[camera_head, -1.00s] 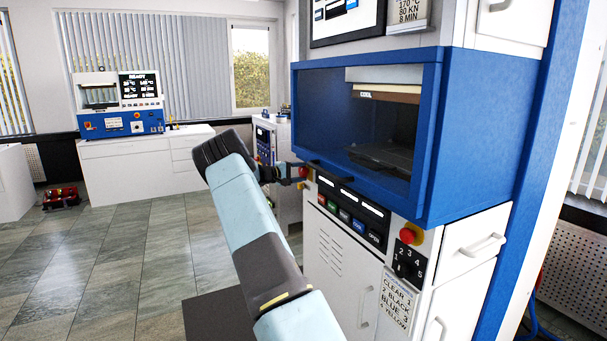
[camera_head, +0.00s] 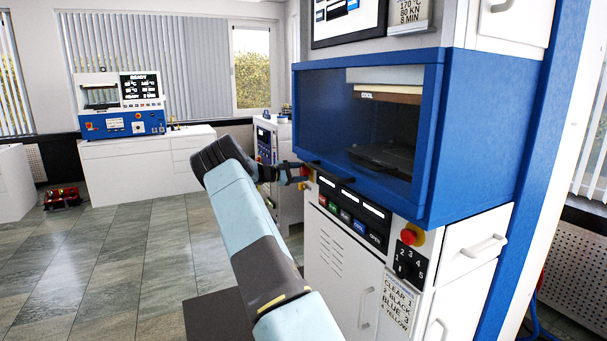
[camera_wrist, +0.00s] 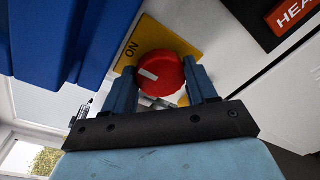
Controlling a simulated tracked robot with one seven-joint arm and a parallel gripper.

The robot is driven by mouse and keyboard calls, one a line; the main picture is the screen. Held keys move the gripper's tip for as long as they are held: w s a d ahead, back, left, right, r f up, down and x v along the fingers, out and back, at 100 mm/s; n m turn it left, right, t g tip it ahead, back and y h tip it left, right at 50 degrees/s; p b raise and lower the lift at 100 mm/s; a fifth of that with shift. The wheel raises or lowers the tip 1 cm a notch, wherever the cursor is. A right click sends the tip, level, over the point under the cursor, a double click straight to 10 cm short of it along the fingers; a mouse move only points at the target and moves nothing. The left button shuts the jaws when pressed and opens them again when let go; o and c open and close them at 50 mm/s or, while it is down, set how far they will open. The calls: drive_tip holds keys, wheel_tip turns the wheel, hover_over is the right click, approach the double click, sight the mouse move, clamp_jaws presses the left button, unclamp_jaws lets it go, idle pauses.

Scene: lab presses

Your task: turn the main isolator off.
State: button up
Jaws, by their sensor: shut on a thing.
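The main isolator is a red round knob (camera_wrist: 165,76) with a white bar mark, on a yellow plate (camera_wrist: 184,38) in the wrist view. The word ON is printed on the plate, up and left of the knob. The white bar lies on the knob's left half, pointing left and slightly up. My gripper (camera_wrist: 161,88) has its two blue fingers on either side of the knob, shut on it. In the head view my gripper (camera_head: 294,172) is at the left front edge of the blue press, mostly covering the knob. No OFF word shows.
The blue press hood (camera_head: 365,140) stands close beside my gripper, and its blue edge (camera_wrist: 85,40) fills the wrist view's upper left. A button panel (camera_head: 345,215) and a red emergency stop (camera_head: 408,236) are to the right. Open floor (camera_head: 120,260) lies left.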

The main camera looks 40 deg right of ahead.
drive_tip(key=shift+s+a+f, duration=0.1)
drive_tip(key=shift+a+f, duration=0.05)
drive_tip(key=shift+f, duration=0.45)
drive_tip(key=o, duration=0.9)
drive_tip(key=shift+o, duration=0.6)
drive_tip(key=shift+r, duration=0.2)
drive_tip(key=shift+r, duration=0.1)
drive_tip(key=v, duration=1.3)
drive_tip(key=shift+w+a, duration=0.3)
drive_tip(key=shift+a, duration=0.05)
